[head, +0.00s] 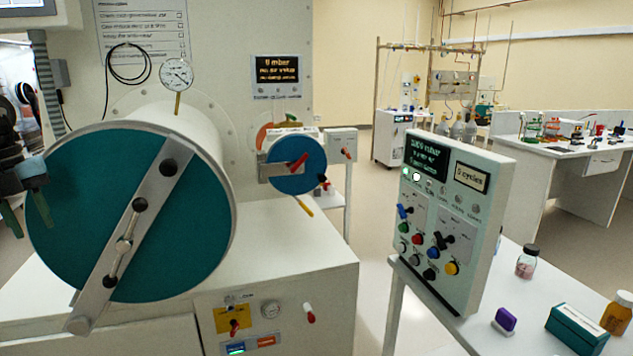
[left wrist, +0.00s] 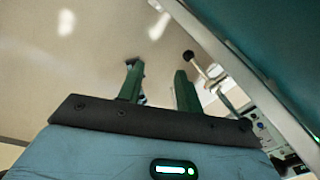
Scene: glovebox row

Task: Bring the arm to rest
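My left gripper (head: 26,212) shows at the left edge of the head view, beside the large teal round door (head: 75,215) of the glovebox chamber. In the left wrist view my left gripper (left wrist: 159,72) has its two green fingers apart with nothing between them, only floor behind. The teal door (left wrist: 285,40) fills the upper right of that view, with its bar and a dark knob (left wrist: 189,56) beyond the right finger. The fingers appear apart from the door. My right gripper is in neither view.
A smaller blue round door (head: 297,172) with a red handle sits right of the chamber. A control panel (head: 450,220) stands on a white table with a jar (head: 526,262), a purple block (head: 504,321), a teal box (head: 577,328) and an amber bottle (head: 618,312). Floor is clear behind.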

